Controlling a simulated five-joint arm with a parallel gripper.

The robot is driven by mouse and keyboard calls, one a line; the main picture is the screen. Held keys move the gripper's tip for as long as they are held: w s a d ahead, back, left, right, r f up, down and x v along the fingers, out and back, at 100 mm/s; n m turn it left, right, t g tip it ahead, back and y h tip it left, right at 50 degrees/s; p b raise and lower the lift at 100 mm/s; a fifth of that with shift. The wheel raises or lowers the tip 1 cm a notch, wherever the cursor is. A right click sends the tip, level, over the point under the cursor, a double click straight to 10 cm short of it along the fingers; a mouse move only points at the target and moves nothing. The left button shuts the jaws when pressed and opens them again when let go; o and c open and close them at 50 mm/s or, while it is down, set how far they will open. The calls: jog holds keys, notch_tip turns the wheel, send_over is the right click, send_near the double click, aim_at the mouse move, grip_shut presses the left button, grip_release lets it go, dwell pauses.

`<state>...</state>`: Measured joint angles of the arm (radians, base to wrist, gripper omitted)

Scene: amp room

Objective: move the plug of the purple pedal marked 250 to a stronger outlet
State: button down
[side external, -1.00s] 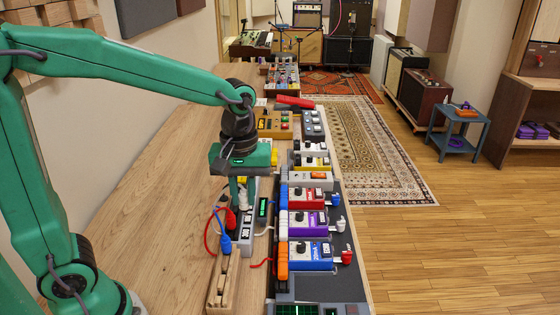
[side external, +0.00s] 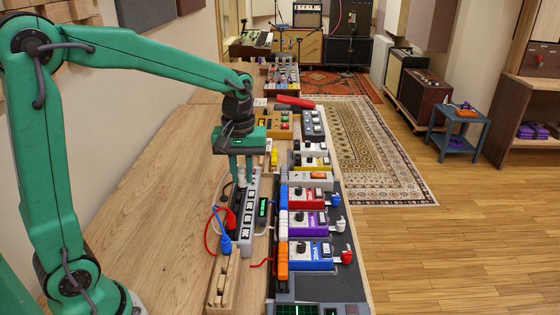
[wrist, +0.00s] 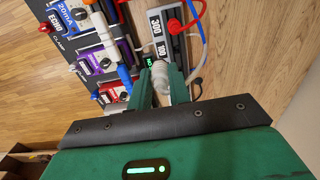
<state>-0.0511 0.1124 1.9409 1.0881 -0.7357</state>
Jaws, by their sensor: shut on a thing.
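The purple pedal (side external: 307,222) sits on the dark pedalboard, second from the near end of the row; it also shows in the wrist view (wrist: 89,62). Its number is too small to read surely. My gripper (side external: 241,172) is shut on a white plug (side external: 241,180) above the far part of the outlet strip (side external: 238,228). In the wrist view the white plug (wrist: 160,74) is between the fingertips. I cannot tell whether it is clear of the strip. The strip has labels such as 300 and 100. A red plug (side external: 231,219) and a blue plug (side external: 226,243) are in its nearer part.
A blue pedal (side external: 309,255) and a red pedal (side external: 306,196) flank the purple one. Red and blue cables loop left of the strip. A slotted wooden block (side external: 221,283) stands in front. The table (side external: 150,220) to the left is clear.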

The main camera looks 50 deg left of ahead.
jog(key=w+a+f, duration=0.1)
jog(key=w+a, duration=0.2)
jog(key=a, duration=0.4)
jog(key=shift+a, duration=0.3)
jog(key=shift+f, duration=0.2)
jog(key=shift+f, duration=3.35)
jog(key=shift+f, duration=1.05)
dwell(0.4)
jog(key=c, duration=0.8)
grip_release()
jog(key=shift+r, duration=0.2)
